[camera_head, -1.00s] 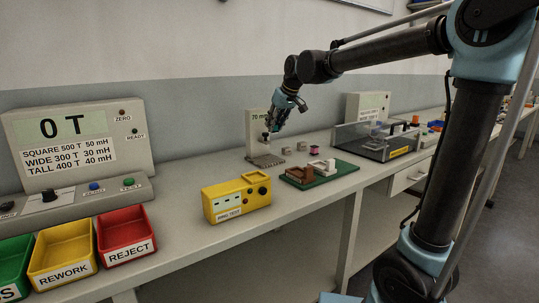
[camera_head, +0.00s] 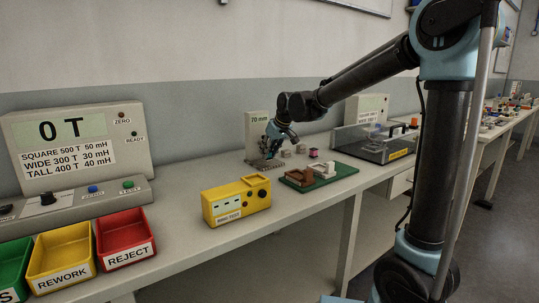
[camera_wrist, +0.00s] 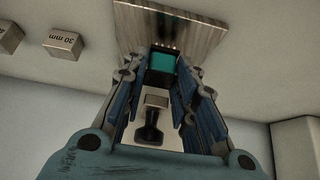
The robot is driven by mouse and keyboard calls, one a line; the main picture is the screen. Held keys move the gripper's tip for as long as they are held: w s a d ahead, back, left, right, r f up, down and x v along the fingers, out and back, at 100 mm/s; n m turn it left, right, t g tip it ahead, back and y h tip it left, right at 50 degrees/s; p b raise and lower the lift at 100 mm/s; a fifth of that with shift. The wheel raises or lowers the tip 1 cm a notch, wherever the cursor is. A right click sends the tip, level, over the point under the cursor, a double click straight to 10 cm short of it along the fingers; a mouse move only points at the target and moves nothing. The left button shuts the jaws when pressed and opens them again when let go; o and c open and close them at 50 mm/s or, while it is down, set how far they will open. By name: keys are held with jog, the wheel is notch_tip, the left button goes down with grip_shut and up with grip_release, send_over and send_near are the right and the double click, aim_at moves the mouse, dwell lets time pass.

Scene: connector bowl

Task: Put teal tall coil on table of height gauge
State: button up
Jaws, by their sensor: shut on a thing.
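The height gauge (camera_head: 257,126) stands at the back of the bench with a "70 mm" label on its upright panel. Its table is a grey metal plate (camera_head: 258,165) at the foot of the panel, seen also in the wrist view (camera_wrist: 206,22). My gripper (camera_wrist: 165,66) is shut on the teal tall coil (camera_wrist: 163,62), which has a dark end with small pins. The coil shows over the plate's near part; I cannot tell whether it touches. In the head view my gripper (camera_head: 270,150) is low over the table and hides the coil.
Grey marked blocks (camera_wrist: 63,44) lie beside the plate. A green board with brown and white holders (camera_head: 318,176), a yellow tester (camera_head: 236,200) and a clear-covered box (camera_head: 376,143) stand nearby. Yellow (camera_head: 62,246) and red (camera_head: 125,236) bins are at the left.

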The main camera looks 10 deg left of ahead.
jog(key=shift+x, duration=0.8)
jog(key=shift+a, duration=0.1)
jog(key=o, duration=1.1)
jog(key=shift+w, duration=0.1)
jog(key=shift+c, duration=0.2)
jog(key=shift+r, duration=0.1)
jog(key=v, duration=1.2)
